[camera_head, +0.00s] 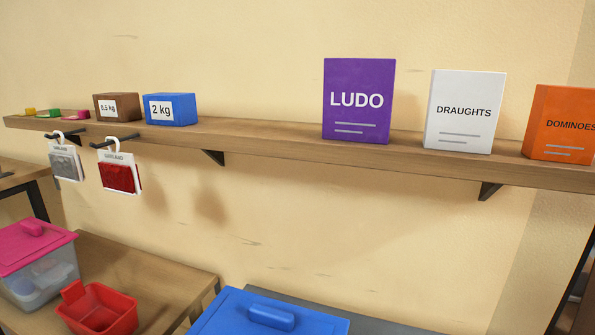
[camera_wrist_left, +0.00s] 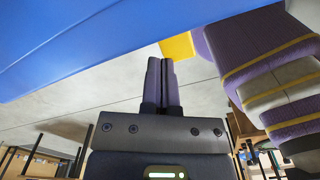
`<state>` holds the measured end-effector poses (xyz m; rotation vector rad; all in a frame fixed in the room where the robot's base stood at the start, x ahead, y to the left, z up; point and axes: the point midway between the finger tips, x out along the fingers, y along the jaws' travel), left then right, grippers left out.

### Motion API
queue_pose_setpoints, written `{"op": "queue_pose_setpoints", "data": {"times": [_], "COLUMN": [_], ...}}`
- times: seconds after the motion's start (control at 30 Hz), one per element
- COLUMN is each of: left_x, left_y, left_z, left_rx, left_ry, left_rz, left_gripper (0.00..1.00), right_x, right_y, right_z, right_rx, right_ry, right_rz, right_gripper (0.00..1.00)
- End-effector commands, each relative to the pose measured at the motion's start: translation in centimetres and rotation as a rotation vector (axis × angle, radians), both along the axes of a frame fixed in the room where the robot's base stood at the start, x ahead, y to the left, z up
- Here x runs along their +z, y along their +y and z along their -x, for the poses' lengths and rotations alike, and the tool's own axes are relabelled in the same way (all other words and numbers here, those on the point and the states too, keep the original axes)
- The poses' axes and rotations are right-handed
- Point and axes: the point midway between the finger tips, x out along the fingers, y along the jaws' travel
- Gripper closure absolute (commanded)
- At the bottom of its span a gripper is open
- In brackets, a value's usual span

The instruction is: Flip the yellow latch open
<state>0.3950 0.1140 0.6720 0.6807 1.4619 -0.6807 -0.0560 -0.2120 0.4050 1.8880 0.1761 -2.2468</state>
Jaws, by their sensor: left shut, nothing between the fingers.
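A yellow piece (camera_wrist_left: 178,46), which looks like the yellow latch, shows in the left wrist view at the edge of a large blue surface (camera_wrist_left: 90,40). Only part of it is visible, and its position, open or closed, cannot be told. My left gripper (camera_wrist_left: 161,62) is shut and empty, its fingertips close beside the yellow piece. Whether they touch it cannot be told. The head view shows neither the latch nor either gripper.
In the head view, a wall shelf (camera_head: 260,139) holds boxes and weights. Below are a blue lid (camera_head: 225,317), a red bin (camera_head: 105,308) and a pink-lidded box (camera_head: 40,285).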

Motion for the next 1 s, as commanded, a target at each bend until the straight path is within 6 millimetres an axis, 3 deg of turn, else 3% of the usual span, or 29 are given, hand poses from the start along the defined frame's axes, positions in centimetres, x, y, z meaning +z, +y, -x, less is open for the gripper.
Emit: {"op": "queue_pose_setpoints", "data": {"times": [1.0], "left_x": [-1.4], "left_y": [0.0], "left_z": [0.0], "left_rx": [0.0], "left_ry": [0.0], "left_rz": [0.0], "left_gripper": [1.0], "right_x": [-0.8], "right_y": [-0.4], "right_z": [0.2], "right_rx": [0.003], "right_ry": [0.006], "right_rz": [0.006], "right_gripper": [1.0]}}
